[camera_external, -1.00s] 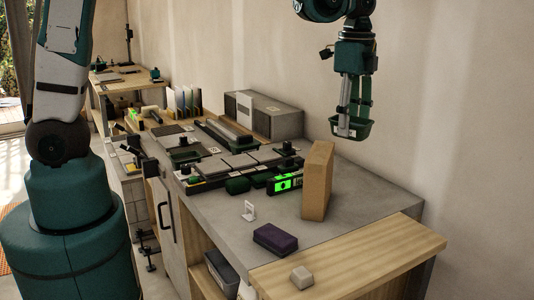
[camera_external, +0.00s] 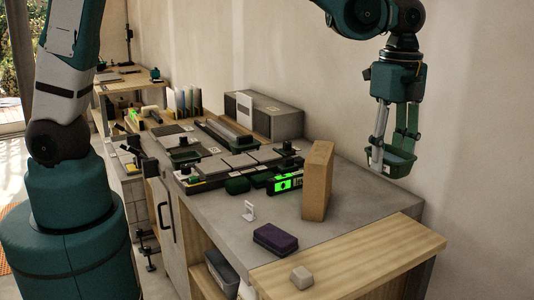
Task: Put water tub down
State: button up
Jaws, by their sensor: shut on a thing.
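The water tub (camera_external: 403,165) is a small dark green open tub with a pale label on its near side. My gripper (camera_external: 391,158) is shut on it, with its fingers at the tub's walls. The tub hangs level, or nearly so, over the right back part of the grey worktop (camera_external: 362,195). It looks low over the surface, but I cannot tell whether it touches. What is inside the tub is hidden.
A tall tan block (camera_external: 318,182) stands left of the tub. A green-lit level (camera_external: 285,184), dark tile fixtures and a purple sponge-like block (camera_external: 275,239) lie further left. A wooden ledge (camera_external: 375,252) edges the front. The worktop right of the tan block is clear.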

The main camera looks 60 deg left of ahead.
send_over(377, 242)
notch_tip(377, 242, down, 9)
dwell(0.6)
jog(key=shift+f, duration=2.8)
jog(key=shift+f, duration=0.1)
jog(key=shift+f, duration=1.95)
jog(key=shift+f, duration=0.15)
jog(key=o, duration=0.6)
jog(key=shift+c, duration=0.2)
jog(key=o, duration=0.4)
